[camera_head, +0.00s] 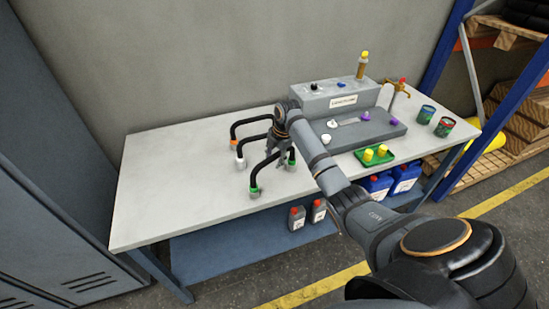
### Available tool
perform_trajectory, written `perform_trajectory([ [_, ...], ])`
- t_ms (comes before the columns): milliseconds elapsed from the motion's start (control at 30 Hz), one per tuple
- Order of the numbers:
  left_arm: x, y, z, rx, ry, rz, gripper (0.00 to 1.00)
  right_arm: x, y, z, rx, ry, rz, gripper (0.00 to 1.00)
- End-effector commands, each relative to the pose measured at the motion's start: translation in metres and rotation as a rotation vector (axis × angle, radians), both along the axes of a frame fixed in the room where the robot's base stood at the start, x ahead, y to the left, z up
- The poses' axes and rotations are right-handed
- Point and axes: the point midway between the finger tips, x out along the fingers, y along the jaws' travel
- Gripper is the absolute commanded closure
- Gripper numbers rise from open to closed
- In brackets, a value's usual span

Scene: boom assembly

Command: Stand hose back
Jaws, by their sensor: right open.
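Several black bent hoses stand on the left half of the white table (165,185). The rear hose (250,121) has an orange end fitting at its left foot. The middle hose (252,137) has a white end fitting at its left foot. The front hose (265,160) has green fittings at both feet. The right ends of the rear and middle hoses are hidden behind my right gripper (277,150). My right gripper is open and points down over the hoses; whether it touches one I cannot tell. My left gripper is not in view.
The table's left part is clear. A blue rack (500,110) stands at right.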

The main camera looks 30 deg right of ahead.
Motion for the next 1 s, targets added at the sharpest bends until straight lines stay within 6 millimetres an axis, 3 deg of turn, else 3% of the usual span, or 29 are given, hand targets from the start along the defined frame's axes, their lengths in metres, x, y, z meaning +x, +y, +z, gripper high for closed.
perform_trajectory([
  [267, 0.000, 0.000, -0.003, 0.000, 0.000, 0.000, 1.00, -0.001, -0.002, 0.015, -0.001, -0.004, -0.001, 0.55],
  [533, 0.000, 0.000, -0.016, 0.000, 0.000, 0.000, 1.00, -0.014, -0.007, 0.078, -0.001, -0.006, -0.002, 0.55],
  [700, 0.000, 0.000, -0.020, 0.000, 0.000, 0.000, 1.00, -0.020, -0.009, 0.108, 0.001, -0.004, -0.001, 0.55],
  [1000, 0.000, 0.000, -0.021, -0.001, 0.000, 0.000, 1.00, -0.023, -0.010, 0.121, 0.001, -0.001, -0.002, 0.55],
])
